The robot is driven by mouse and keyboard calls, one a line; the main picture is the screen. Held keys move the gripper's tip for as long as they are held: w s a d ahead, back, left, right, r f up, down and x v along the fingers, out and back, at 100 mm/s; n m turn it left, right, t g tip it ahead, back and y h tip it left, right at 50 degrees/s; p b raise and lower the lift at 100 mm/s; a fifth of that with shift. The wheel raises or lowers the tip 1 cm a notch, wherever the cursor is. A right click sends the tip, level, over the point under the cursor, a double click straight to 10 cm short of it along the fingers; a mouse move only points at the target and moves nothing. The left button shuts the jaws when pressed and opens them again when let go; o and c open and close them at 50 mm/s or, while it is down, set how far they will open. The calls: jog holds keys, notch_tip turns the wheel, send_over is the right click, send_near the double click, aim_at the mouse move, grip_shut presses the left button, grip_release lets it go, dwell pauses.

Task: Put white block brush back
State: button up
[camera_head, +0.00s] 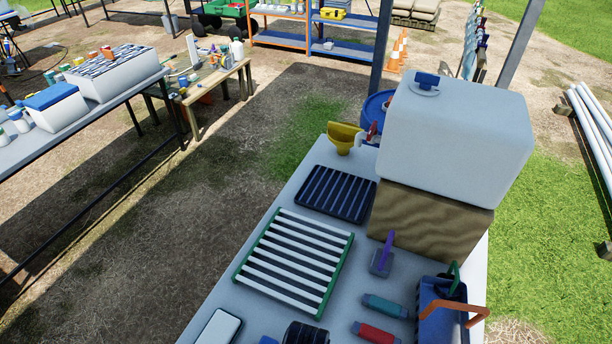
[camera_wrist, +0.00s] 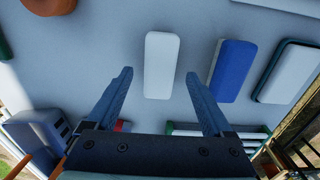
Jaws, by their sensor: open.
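The white block brush (camera_wrist: 162,66) appears as a plain, rounded white block lying on the pale tabletop in the wrist view. My gripper (camera_wrist: 157,74) is open, with one finger on each side of the block in the picture. Neither finger visibly touches it, and the height between them is hard to judge. The block is not clearly visible in the head view. A blue-and-white block (camera_wrist: 232,70) lies just right of my right-hand finger.
A white, dark-rimmed slab (camera_wrist: 290,74) lies farther right. In the head view, a green-sided slatted rack (camera_head: 292,262), a dark rack (camera_head: 336,194), a purple-handled brush (camera_head: 382,262), two bottles, a blue caddy (camera_head: 440,322) and a large white tank (camera_head: 452,130) share the table.

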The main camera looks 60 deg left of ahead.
notch_tip(320, 180, up, 8)
jog(key=shift+r, duration=0.15)
jog(key=w+a+r+m+t+y, duration=0.3)
jog(key=w+r+t, duration=0.6)
jog(key=w+r, duration=1.05)
jog(key=w+d+r+t+y, duration=0.1)
jog(key=w+d+r+t, duration=0.2)
jog(key=r, duration=0.5)
jog(key=w+d+r+t, duration=0.2)
jog(key=w+d+r, duration=0.1)
jog(key=r, duration=0.4)
jog(key=d+r+m+t, duration=0.1)
jog(key=d+r+t, duration=0.2)
jog(key=r, duration=0.5)
jog(key=d+r+m+t, duration=0.1)
jog(key=d+r+t, duration=0.25)
jog(key=r, duration=0.45)
jog(key=s+d+r+t+h, duration=0.1)
jog(key=s+d+r+t, duration=0.1)
jog(key=r, duration=0.3)
jog(key=s+d+r+m+t+h, duration=0.1)
jog(key=s+d+r+t, duration=0.1)
jog(key=s+r, duration=0.3)
jog(key=s+d+r+t+h, duration=0.2)
jog(key=s+d+r+t, duration=0.1)
jog(key=r, duration=0.4)
jog(key=shift+s+d, duration=0.35)
jog(key=shift+d, duration=0.35)
